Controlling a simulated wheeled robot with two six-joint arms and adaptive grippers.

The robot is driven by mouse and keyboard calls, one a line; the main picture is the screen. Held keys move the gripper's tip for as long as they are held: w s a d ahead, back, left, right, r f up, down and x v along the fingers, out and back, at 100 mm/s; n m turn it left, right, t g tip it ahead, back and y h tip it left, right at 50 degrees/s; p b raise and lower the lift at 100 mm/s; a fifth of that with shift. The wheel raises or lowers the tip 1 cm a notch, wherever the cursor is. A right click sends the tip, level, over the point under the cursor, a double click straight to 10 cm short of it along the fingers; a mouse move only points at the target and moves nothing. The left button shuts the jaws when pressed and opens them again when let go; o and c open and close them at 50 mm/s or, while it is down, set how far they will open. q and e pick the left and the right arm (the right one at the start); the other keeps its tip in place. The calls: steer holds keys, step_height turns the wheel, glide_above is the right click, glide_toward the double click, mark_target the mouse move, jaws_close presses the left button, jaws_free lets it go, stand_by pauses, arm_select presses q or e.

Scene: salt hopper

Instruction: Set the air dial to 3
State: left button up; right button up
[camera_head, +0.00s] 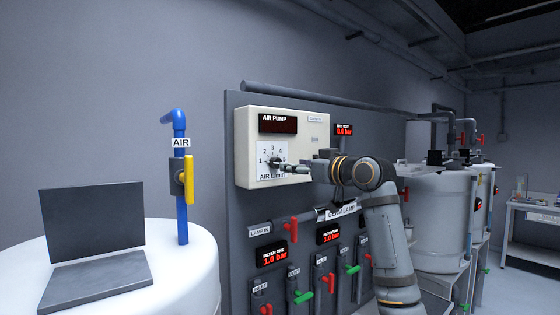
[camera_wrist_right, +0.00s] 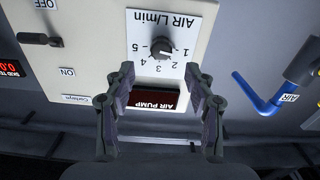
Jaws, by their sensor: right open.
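The air dial (camera_head: 274,162) is a small dark knob on a white plate numbered around it, low on the cream air pump box (camera_head: 245,146). The right wrist view shows the knob (camera_wrist_right: 161,48) upside down, with numbers 1 to 5 around it. I cannot tell for certain which number it points at. My right gripper (camera_head: 291,166) is in front of the box, just right of the knob in the head view. In the right wrist view its open fingers (camera_wrist_right: 160,80) are spread to either side below the knob, with nothing between them. My left gripper is not in view.
The AIR PUMP display (camera_head: 278,124) is dark. An ON/OFF lever (camera_wrist_right: 38,39) sits on the same box. A blue air pipe with a yellow handle (camera_head: 188,180) stands left. Below are red and green valve handles (camera_head: 291,230).

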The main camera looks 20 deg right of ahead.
mark_target(278, 163)
steer(key=p+x, duration=0.1)
steer(key=x, duration=0.1)
steer(key=p+x, duration=0.1)
steer(key=x, duration=0.1)
steer(key=p+x, duration=0.1)
steer(key=x, duration=0.1)
steer(key=shift+w+a+r, duration=0.2)
steer(key=shift+a+r, duration=0.05)
steer(key=shift+r, duration=0.1)
steer(key=shift+w+f+p, duration=0.3)
steer(key=shift+w+p, duration=0.05)
steer(key=shift+w, duration=0.2)
steer(key=shift+c, duration=0.5)
steer(key=shift+a, duration=0.1)
jaws_close()
